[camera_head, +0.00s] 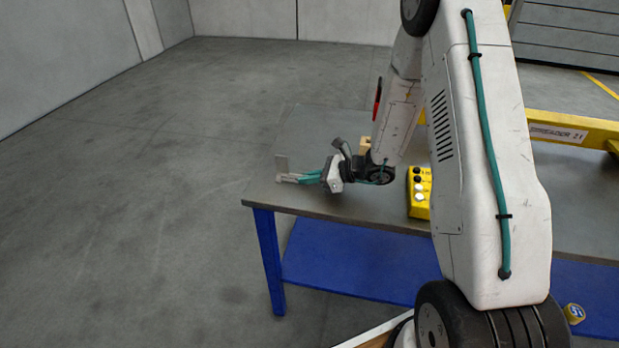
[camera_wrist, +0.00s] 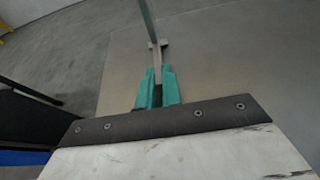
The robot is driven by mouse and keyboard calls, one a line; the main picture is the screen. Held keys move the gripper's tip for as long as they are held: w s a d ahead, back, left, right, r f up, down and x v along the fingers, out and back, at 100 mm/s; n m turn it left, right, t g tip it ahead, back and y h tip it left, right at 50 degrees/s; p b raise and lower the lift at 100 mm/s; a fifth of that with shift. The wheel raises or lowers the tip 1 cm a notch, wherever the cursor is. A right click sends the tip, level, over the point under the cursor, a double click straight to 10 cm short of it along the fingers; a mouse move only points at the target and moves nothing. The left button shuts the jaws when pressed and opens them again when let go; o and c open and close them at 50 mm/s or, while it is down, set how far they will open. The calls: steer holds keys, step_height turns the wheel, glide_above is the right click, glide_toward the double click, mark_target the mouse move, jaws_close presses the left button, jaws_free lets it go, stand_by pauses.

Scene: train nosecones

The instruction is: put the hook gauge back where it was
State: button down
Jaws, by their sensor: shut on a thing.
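The hook gauge (camera_head: 281,164) is a thin grey piece with an upright plate and a short foot, at the left end of the workbench. My gripper (camera_head: 297,178) has teal fingers and is shut on the gauge, reaching in from the right, low near the bench top. In the wrist view the gauge (camera_wrist: 149,28) extends forward from between the teal fingertips of my gripper (camera_wrist: 156,72). I cannot tell whether the gauge touches the bench top.
The workbench (camera_head: 330,204) has a grey top and blue legs, with its left edge close to the gauge. A yellow box with buttons (camera_head: 419,194) stands right of my gripper. A yellow beam (camera_head: 560,128) lies behind. Open floor (camera_head: 130,190) spreads to the left.

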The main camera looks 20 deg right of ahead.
steer(key=shift+f, duration=0.15)
steer(key=c, duration=1.6)
jaws_free()
steer(key=shift+o, duration=0.2)
